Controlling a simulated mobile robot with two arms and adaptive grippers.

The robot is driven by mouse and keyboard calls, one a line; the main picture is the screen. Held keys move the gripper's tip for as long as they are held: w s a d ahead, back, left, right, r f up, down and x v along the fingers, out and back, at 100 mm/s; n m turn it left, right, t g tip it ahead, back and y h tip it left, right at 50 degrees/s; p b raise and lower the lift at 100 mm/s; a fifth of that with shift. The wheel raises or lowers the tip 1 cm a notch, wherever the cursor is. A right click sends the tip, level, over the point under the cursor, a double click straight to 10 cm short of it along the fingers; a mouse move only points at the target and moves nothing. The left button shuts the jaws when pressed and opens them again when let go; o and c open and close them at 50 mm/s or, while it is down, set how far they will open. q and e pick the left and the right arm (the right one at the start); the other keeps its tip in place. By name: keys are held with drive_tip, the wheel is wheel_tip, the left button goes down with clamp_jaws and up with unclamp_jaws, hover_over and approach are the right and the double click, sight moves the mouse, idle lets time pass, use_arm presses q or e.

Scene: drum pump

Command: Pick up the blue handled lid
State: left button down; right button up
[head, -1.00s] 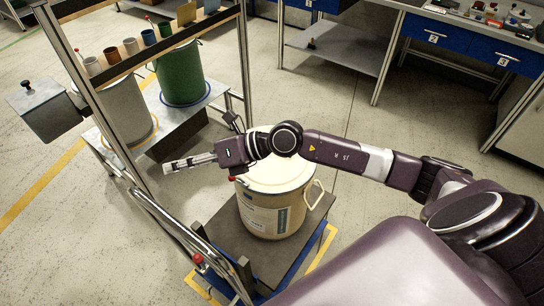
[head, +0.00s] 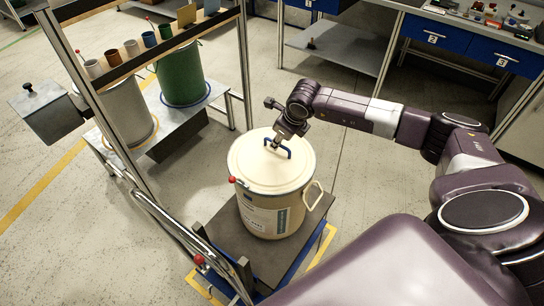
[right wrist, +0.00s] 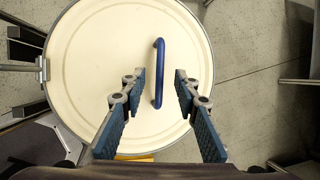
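The cream lid (head: 262,162) with a blue handle (head: 284,153) sits on a cream drum (head: 266,215). My right gripper (head: 276,143) is above the lid at the handle, pointing down. In the right wrist view the lid (right wrist: 95,60) fills the left and middle, and the blue handle (right wrist: 158,75) stands between the open fingers of my right gripper (right wrist: 160,80). The fingers show a gap to the handle on both sides. Whether they reach down to its height I cannot tell. My left gripper is not in view.
The drum stands on a dark platform (head: 222,235) with a metal rail (head: 170,225) at its left. A green drum (head: 181,75) and a grey drum (head: 126,112) stand on a bench behind a metal frame (head: 245,60). Open floor lies right of the drum.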

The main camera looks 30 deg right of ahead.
sight(272, 154)
drive_tip(key=shift+x, duration=1.5)
clamp_jaws()
drive_tip(key=shift+r, duration=0.1)
